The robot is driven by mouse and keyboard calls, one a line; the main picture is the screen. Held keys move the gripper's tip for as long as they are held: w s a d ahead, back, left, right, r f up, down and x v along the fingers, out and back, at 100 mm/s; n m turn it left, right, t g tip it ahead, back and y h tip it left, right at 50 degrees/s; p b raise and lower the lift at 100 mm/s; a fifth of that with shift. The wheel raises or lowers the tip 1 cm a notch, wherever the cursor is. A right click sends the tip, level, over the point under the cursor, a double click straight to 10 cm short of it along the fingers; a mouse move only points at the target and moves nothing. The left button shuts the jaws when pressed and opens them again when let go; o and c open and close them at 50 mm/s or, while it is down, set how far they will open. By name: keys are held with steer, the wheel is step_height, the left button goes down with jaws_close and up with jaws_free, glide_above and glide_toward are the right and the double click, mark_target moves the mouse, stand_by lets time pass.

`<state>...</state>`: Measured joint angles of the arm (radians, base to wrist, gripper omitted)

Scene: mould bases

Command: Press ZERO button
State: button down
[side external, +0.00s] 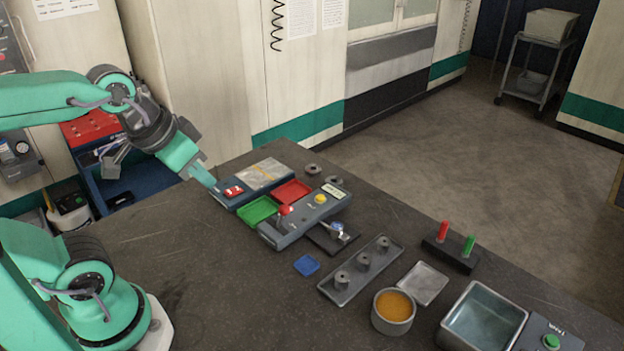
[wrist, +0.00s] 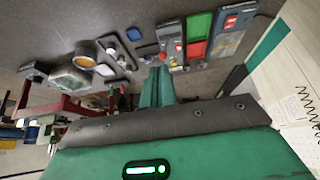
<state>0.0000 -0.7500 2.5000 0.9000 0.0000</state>
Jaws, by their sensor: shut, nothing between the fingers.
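A dark blue-grey instrument (side external: 223,199) with a pale plate and a small red display or button patch (side external: 233,190) sits on the bench at left centre. The same instrument shows at upper right in the wrist view (wrist: 226,42). No label reading ZERO is legible, so I cannot tell which part is the ZERO button. My gripper (side external: 212,185) is shut and empty, pointing down at the instrument's left end, close to the red patch; I cannot tell whether it touches. In the wrist view its fingers (wrist: 157,72) lie together.
Green (side external: 258,210) and red (side external: 292,191) trays lie beside the instrument. A control box (side external: 296,226) with a red knob and yellow button stands to the right. Farther right are a peg rack (side external: 362,266), an orange-filled cup (side external: 394,311) and a green-button box (side external: 551,341). The front-left bench is clear.

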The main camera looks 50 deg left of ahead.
steer(key=shift+w, duration=0.1)
stand_by(0.7)
steer(key=m+t, duration=0.4)
steer(key=m, duration=0.4)
glide_above(320, 198)
step_height(320, 198, down, 10)
steer(key=shift+s+a, duration=0.2)
steer(key=shift+s, duration=0.1)
steer(key=shift+f, duration=0.2)
steer(key=shift+f, duration=4.3)
